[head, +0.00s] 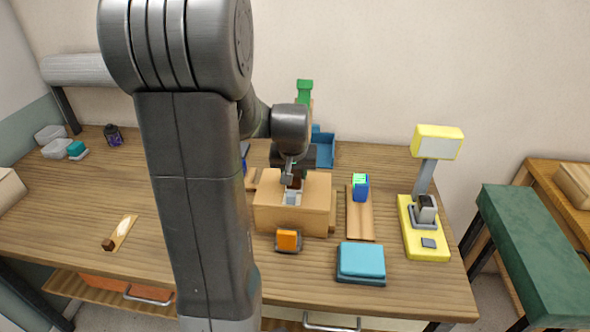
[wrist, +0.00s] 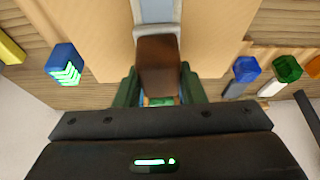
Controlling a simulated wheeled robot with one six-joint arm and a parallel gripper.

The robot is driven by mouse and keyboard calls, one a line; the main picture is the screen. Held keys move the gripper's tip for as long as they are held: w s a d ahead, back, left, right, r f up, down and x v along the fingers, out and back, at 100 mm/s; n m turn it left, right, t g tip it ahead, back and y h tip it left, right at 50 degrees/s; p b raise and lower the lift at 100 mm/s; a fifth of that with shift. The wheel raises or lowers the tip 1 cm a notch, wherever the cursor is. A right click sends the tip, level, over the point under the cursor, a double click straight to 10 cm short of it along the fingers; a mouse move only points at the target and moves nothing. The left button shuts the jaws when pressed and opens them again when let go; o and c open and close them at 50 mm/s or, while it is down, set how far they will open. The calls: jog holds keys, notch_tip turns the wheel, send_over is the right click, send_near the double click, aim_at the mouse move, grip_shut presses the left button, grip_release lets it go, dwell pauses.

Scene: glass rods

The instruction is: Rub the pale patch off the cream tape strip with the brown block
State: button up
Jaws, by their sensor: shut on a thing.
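The tan-cream strip (head: 122,234) lies on the bench at the left, with a pale patch (head: 125,226) on its far part. A small dark brown block (head: 108,244) sits at its near end. My gripper (head: 292,180) is far to the right of the strip, over a tan box. It is shut on a brown block-like piece, which shows between the jaws in the wrist view (wrist: 158,65). The piece meets a light grey part on the box; I cannot tell whether they are joined.
The tan box (head: 275,222) stands mid-bench. Around it are an orange-topped item (head: 288,240), a teal block (head: 361,261), a blue block (head: 361,187) on a wooden board and a yellow stand (head: 425,240). The bench around the strip looks clear. My arm hides part of the bench.

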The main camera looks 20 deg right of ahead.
jog(key=shift+s+a+f, duration=0.1)
jog(key=shift+s+a, duration=0.2)
jog(key=shift+s, duration=0.2)
jog(key=shift+s+a, duration=0.3)
jog(key=shift+s, duration=0.2)
jog(key=shift+b, duration=0.3)
jog(key=shift+w, duration=0.1)
jog(key=shift+w+d, duration=0.4)
jog(key=shift+w, duration=0.2)
jog(key=shift+w+d, duration=0.35)
jog(key=shift+w, duration=0.2)
jog(key=shift+w+d+p, duration=0.15)
jog(key=shift+w+d, duration=0.3)
jog(key=shift+w, duration=0.25)
jog(key=shift+w+d+p, duration=0.15)
jog(key=shift+w+d, duration=0.25)
jog(key=shift+w, duration=0.3)
jog(key=shift+w+d, duration=0.4)
jog(key=shift+w, duration=0.25)
jog(key=shift+w+d, duration=0.4)
jog(key=shift+w, duration=0.2)
jog(key=shift+p, duration=0.3)
notch_tip(320, 180, up, 6)
jog(key=p, duration=0.4)
